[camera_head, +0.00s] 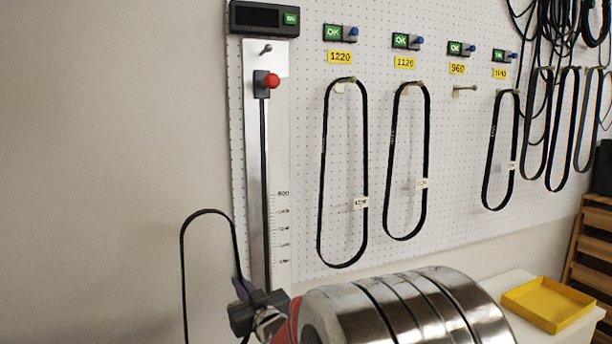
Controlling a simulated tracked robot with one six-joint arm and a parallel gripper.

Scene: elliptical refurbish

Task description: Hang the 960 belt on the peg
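A black belt (208,211) stands up as a loop at lower left, in front of the bare wall. My gripper (243,290) appears shut on the right side of this loop. The loop's lower part runs out of the picture, and no number shows on it. The peg (465,88) under the yellow 960 label (457,69) is bare. It sticks out of the white pegboard at upper right, between two pegs that hold belts. My gripper is far to the left of this peg and well below it in the picture.
Belts hang on the 1220 peg (343,80), the 1120 peg (409,83) and the rightmost labelled peg (508,92). A measuring board (281,150) with a red knob (271,81) stands left. More belts hang far right. A yellow tray (548,304) sits lower right.

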